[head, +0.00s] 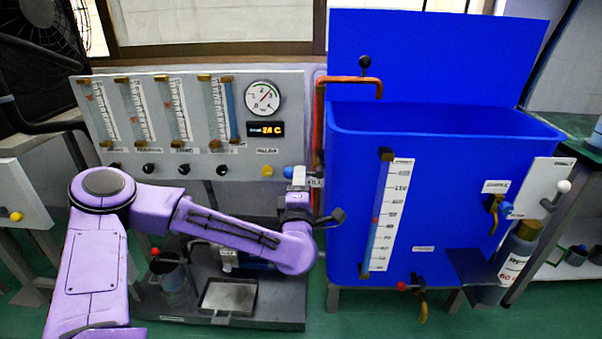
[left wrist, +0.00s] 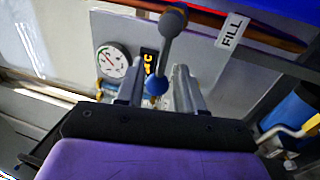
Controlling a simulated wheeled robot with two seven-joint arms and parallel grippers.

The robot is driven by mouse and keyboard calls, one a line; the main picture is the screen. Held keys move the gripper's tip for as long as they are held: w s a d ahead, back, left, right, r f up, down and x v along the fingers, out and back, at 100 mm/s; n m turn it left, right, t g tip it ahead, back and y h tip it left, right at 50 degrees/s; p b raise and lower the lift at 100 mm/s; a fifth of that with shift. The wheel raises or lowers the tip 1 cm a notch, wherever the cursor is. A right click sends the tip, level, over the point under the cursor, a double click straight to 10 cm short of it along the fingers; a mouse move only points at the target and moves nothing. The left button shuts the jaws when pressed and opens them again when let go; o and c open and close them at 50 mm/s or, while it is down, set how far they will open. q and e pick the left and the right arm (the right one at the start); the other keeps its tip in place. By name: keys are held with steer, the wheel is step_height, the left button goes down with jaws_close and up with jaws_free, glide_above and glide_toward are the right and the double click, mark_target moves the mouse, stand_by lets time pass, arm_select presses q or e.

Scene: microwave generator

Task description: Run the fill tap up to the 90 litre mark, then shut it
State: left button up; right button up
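The blue tank (head: 450,150) stands at the right of centre, with a copper spout pipe (head: 345,79) over its rim. A level gauge (head: 385,220) with a scale is on its front; the figures and water level are too small to read surely. My left gripper (head: 298,178) is at the panel's right edge beside a blue part. In the left wrist view, a lever with a dark ball knob (left wrist: 174,20) and blue hub (left wrist: 156,85) shows between the fingers of my left gripper (left wrist: 158,88), which stand apart with gaps. A FILL label (left wrist: 232,30) is beside it. My right gripper is out of view.
The grey panel (head: 200,165) carries several flow tubes, a dial (head: 262,97) and knobs. A brass tap (head: 493,208) and a red-handled drain tap (head: 410,287) are on the tank front. A grey cylinder (head: 510,262) stands at the right. A metal tray (head: 228,297) lies low in front.

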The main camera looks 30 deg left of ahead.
arm_select(q)
steer(key=x, duration=0.5)
steer(key=shift+w, duration=0.15)
steer(key=shift+f, duration=0.1)
jaws_close()
steer(key=m+p, duration=0.2)
steer(key=r+m+h+p, duration=0.1)
steer(key=m+p, duration=0.1)
steer(key=shift+w+d+r+t, duration=0.1)
steer(key=shift+d+r+t, duration=0.05)
steer(key=shift+t, duration=0.15)
jaws_free()
